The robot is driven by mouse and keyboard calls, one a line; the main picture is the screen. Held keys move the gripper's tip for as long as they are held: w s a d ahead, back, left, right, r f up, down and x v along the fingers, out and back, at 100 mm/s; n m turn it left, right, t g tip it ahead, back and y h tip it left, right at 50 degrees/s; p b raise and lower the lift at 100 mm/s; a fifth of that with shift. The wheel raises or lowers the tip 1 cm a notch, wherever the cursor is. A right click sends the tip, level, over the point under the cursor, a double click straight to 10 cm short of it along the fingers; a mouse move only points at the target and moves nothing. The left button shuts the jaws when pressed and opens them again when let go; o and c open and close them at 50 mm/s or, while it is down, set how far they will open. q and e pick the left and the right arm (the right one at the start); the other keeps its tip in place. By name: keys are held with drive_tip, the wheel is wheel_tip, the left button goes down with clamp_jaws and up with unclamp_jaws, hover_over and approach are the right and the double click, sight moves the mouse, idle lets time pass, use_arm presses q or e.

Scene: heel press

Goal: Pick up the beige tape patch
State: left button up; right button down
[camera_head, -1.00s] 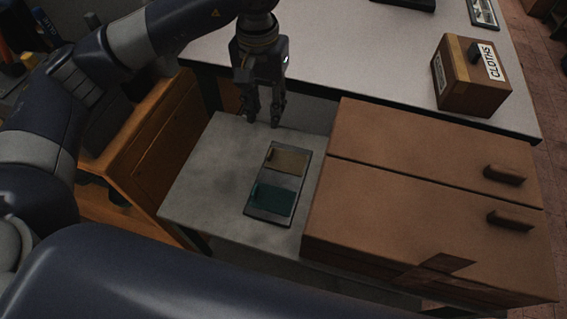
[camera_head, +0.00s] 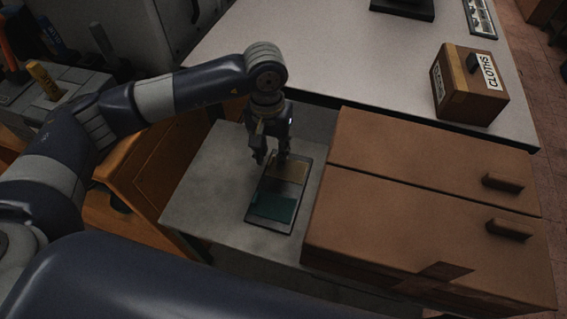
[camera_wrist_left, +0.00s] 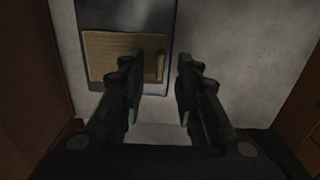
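The beige tape patch (camera_head: 289,172) lies flat on the upper half of a dark tray (camera_head: 270,226) on the grey table. A dark green patch (camera_head: 274,207) lies on the tray's lower half. In the left wrist view, the beige patch (camera_wrist_left: 108,56) shows a raised strip near its right edge. My left gripper (camera_head: 270,160) points down above the tray's upper end. In the left wrist view its fingers (camera_wrist_left: 160,75) are apart and empty, with one finger overlapping the patch's right side. My right gripper is not in view.
Brown cabinet boxes with handles (camera_head: 420,210) stand close on the tray's right. A white worktop (camera_head: 350,60) lies behind, with a wooden box marked CLOTHS (camera_head: 470,85). The grey table (camera_head: 205,190) is bare left of the tray.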

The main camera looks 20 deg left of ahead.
use_arm(q)
drive_tip(key=shift+f, duration=0.25)
clamp_jaws()
drive_tip(key=shift+r, duration=0.1)
